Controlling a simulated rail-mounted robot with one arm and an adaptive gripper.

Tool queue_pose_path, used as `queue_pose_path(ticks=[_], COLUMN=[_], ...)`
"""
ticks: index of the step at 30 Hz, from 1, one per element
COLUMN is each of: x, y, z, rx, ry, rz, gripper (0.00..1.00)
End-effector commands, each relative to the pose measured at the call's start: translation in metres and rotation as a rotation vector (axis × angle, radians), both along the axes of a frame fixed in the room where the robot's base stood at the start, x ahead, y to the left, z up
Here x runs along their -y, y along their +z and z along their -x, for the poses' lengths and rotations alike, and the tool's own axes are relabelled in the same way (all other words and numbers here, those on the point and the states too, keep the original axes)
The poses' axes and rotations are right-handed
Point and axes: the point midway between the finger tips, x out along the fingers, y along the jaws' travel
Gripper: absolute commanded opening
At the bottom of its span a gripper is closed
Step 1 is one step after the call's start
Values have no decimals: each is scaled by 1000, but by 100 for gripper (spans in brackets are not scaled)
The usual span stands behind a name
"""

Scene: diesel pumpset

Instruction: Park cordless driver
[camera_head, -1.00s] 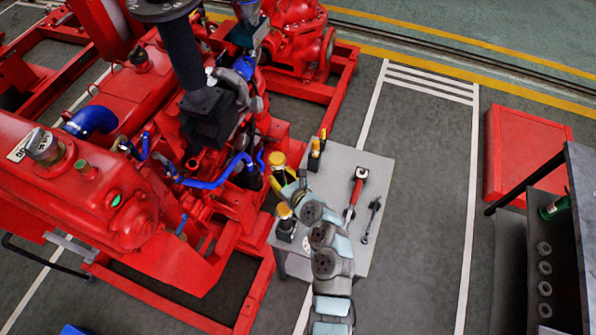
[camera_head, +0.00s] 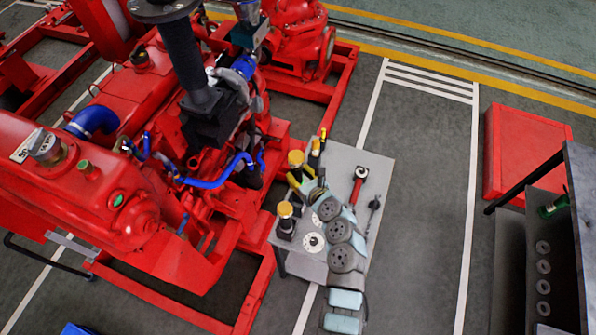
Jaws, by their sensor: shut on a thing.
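My gripper (camera_head: 305,184) is over the left part of the grey table, partly hidden by my arm. It is shut on a dark tool with a yellow round top (camera_head: 296,158), apparently the cordless driver. Its lower part is hard to make out behind the fingers, and I cannot tell if it touches the table. A similar yellow-topped dark item (camera_head: 285,209) stands upright at the table's left front. A yellow and black item (camera_head: 317,150) stands at the back left edge.
The grey table (camera_head: 374,166) also holds a red tool (camera_head: 358,184) and a grey wrench (camera_head: 374,212) on its right side. The red engine (camera_head: 213,208) stands close on the left.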

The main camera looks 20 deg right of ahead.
Motion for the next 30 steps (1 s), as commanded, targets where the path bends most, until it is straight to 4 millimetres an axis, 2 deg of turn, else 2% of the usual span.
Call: queue_pose_path(ticks=[1,30], x=[0,0], y=[-8,-87], z=[0,0], rx=[2,2], ry=[-1,-1], rz=[-1,-1], gripper=[0,0])
